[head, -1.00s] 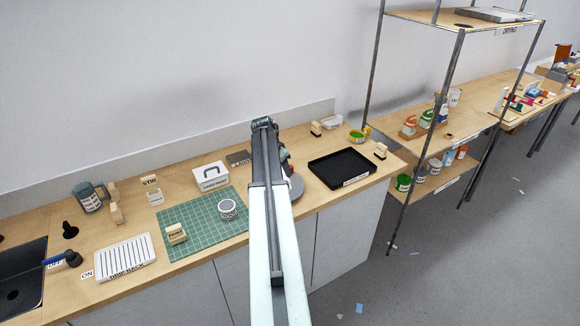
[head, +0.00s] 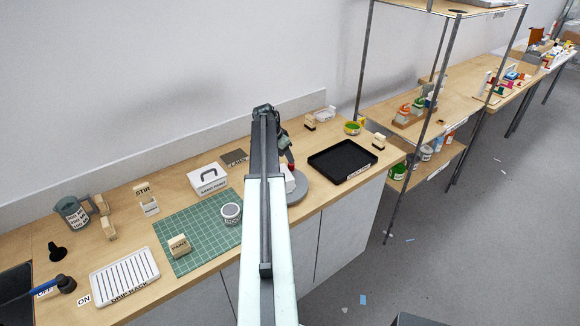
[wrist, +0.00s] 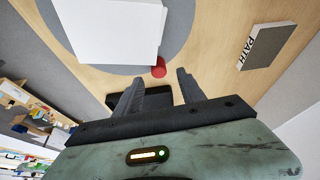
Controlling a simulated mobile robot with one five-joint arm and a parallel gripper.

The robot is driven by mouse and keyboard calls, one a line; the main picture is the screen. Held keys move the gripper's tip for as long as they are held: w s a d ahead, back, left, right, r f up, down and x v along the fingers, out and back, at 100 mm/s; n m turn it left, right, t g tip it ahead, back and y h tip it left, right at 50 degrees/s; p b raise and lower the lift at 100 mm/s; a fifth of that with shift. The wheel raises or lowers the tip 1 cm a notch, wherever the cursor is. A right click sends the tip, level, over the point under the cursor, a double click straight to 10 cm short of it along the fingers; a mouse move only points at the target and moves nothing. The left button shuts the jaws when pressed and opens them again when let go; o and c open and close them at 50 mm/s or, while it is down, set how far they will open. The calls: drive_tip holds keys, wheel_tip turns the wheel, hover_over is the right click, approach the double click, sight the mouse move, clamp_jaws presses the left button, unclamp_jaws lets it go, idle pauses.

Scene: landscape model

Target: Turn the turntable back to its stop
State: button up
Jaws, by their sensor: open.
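The turntable is a round grey disc (head: 299,191) on the worktop, partly hidden behind my arm in the head view. A white block (wrist: 108,28) sits on the disc (wrist: 178,30) in the wrist view. A red peg (wrist: 159,68) stands at the disc's edge beside the block. My gripper (wrist: 156,84) is open, and the peg shows just beyond the gap between its fingertips, apart from them as far as I can see. In the head view my gripper (head: 288,157) is over the turntable's far side. The stop cannot be made out.
A black tray (head: 314,163) lies to the right of the turntable. A white lidded box (head: 207,179) and a green cutting mat (head: 172,232) lie to the left. A grey slab marked PATH (wrist: 268,47) is nearby. A metal shelf rack (head: 448,80) stands at the right.

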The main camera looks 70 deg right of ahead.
drive_tip(key=b+x, duration=0.4)
drive_tip(key=x, duration=0.2)
drive_tip(key=shift+s, duration=0.1)
drive_tip(key=shift+r, duration=0.1)
clamp_jaws()
idle(1.0)
